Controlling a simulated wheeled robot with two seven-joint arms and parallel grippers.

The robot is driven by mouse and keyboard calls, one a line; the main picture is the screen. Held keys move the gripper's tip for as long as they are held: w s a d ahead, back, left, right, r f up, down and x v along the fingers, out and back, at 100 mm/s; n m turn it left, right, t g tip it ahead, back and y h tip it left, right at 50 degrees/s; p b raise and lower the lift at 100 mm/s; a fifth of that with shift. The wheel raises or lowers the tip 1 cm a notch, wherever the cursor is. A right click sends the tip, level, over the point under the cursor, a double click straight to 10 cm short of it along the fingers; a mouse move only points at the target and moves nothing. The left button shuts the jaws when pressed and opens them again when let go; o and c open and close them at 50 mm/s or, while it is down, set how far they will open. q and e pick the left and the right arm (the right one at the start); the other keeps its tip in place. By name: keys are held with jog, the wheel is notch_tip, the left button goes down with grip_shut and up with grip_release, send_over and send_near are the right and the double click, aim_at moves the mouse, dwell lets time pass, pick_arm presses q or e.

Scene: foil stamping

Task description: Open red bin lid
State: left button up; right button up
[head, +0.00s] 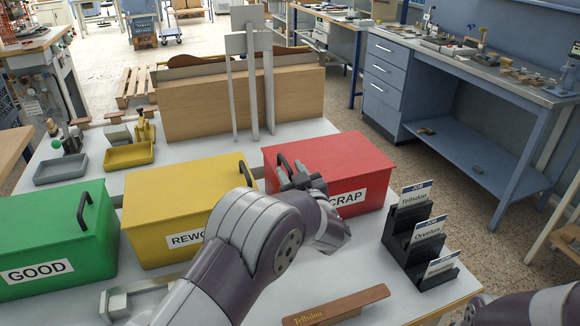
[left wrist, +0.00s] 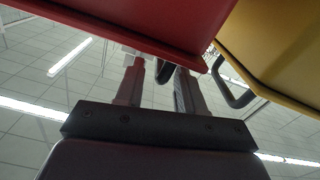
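The red bin (head: 345,165), marked SCRAP, stands on the table with its red lid (head: 335,150) lying flat on top. Its dark handle (head: 283,160) rises near the lid's left end. My left gripper (head: 293,176) is at this handle, and my forearm hides part of the bin's front. In the left wrist view my left gripper (left wrist: 160,85) has its fingers apart, with part of the dark handle (left wrist: 164,72) between them and gaps beside it. The red bin (left wrist: 150,20) also shows there. My right gripper is out of view.
A green bin (head: 55,240) is farther left. A black card rack (head: 415,245) stands to the right. A wooden name bar (head: 335,307) lies in front. Upright panels (head: 225,95) stand behind.

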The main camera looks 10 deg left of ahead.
pick_arm(q)
jog(key=x, duration=0.3)
jog(key=shift+w+a, duration=0.1)
